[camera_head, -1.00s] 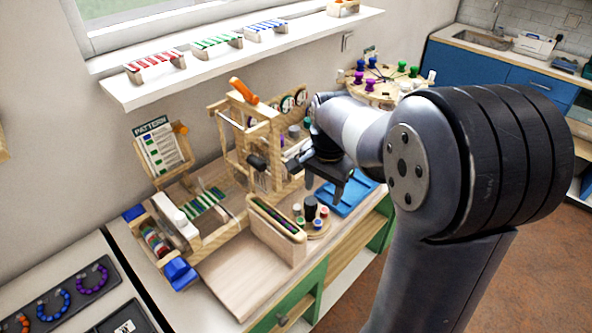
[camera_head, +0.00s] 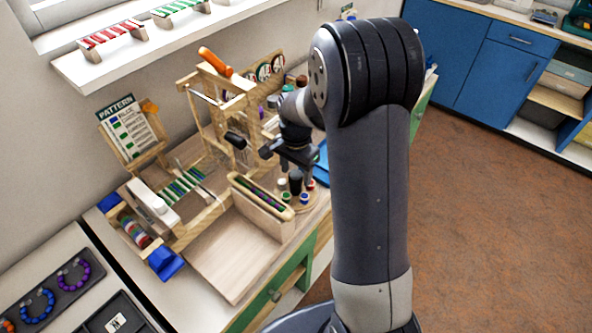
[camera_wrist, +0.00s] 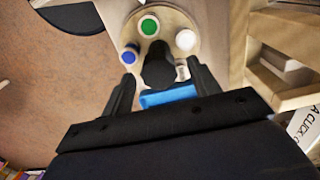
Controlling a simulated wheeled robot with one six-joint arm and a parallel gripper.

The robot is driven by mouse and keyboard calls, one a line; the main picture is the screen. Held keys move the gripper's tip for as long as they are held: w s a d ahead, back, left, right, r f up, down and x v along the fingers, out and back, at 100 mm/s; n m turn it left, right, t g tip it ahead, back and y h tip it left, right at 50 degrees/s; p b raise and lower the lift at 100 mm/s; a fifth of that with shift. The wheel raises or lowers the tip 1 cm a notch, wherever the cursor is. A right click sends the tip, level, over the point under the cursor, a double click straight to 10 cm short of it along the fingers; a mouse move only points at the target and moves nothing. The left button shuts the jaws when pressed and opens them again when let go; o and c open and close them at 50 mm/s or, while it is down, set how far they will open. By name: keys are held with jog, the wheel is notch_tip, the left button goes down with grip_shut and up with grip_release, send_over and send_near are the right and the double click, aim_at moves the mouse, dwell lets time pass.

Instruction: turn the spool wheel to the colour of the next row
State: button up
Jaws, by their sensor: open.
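The spool wheel is a small round wooden disc (camera_wrist: 178,20) with a black centre knob (camera_wrist: 158,68). In the wrist view it carries a green spool (camera_wrist: 149,26), a blue spool (camera_wrist: 128,57) and a white spool (camera_wrist: 186,39). In the head view the knob (camera_head: 296,182) stands among the spools, a red one (camera_head: 311,184) among them. My gripper (camera_wrist: 160,84) is open, its fingers on either side of the knob in the wrist picture; I cannot tell whether they touch it. In the head view my gripper (camera_head: 288,158) is just above the wheel. The pattern card (camera_head: 127,133) shows coloured rows.
A wooden loom frame (camera_head: 212,137) with an orange handle (camera_head: 215,62) stands left of my gripper. A blue tray (camera_head: 321,165) lies behind the wheel. A bare wooden board (camera_head: 228,262) is at the front.

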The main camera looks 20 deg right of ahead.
jog(key=shift+f, duration=0.3)
jog(key=shift+c, duration=0.6)
jog(key=c, duration=0.9)
